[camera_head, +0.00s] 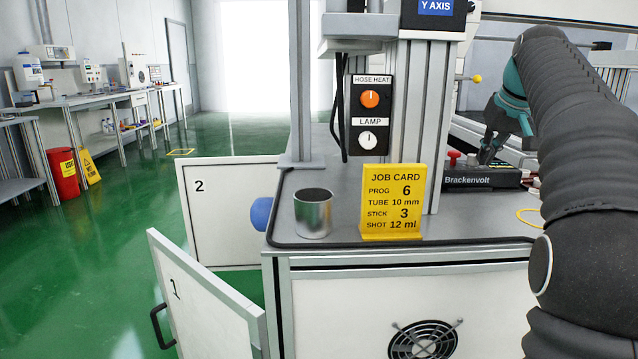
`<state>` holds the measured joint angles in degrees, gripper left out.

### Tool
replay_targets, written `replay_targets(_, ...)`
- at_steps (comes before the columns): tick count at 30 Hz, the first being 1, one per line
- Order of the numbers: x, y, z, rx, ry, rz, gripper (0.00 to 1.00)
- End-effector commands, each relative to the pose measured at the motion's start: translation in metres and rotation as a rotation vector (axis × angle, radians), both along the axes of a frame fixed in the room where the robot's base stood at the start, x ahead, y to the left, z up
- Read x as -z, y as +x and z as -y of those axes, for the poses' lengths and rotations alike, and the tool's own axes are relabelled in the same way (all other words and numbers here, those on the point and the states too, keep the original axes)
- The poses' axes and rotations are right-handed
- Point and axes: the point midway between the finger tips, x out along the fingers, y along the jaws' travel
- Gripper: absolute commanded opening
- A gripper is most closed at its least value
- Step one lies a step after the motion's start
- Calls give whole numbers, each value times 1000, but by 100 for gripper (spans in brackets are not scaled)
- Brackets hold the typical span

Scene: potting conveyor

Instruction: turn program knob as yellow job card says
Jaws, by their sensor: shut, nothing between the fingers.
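The yellow job card (393,202) stands upright on the grey bench. It reads PROG 6, TUBE 10 mm, STICK 3, SHOT 12 ml. On the column behind it, a panel carries an orange knob (370,99) labelled HOSE HEAT and a white knob (368,139) labelled LAMP. No knob labelled as program is visible. My gripper (486,157) is shut and empty at the right, by a dark box (470,180) marked Brackenvolt with a red fitting (453,158) on top. I cannot tell whether the fingertips touch the box. My arm hides much of the right side.
A metal cup (313,212) stands left of the card on the bench (345,228). Two white doors, 1 (200,300) and 2 (230,205), stand open at the left. A blue rounded object (261,214) is beside door 2. Green floor is open farther left.

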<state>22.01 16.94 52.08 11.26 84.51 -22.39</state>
Motion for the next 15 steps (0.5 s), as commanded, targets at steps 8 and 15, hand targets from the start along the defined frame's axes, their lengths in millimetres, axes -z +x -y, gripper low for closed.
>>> replay_targets(8, 0, 3, -2, 0, 1, -1, 0)
replay_targets(15, 0, 5, -3, -2, 1, -1, 0)
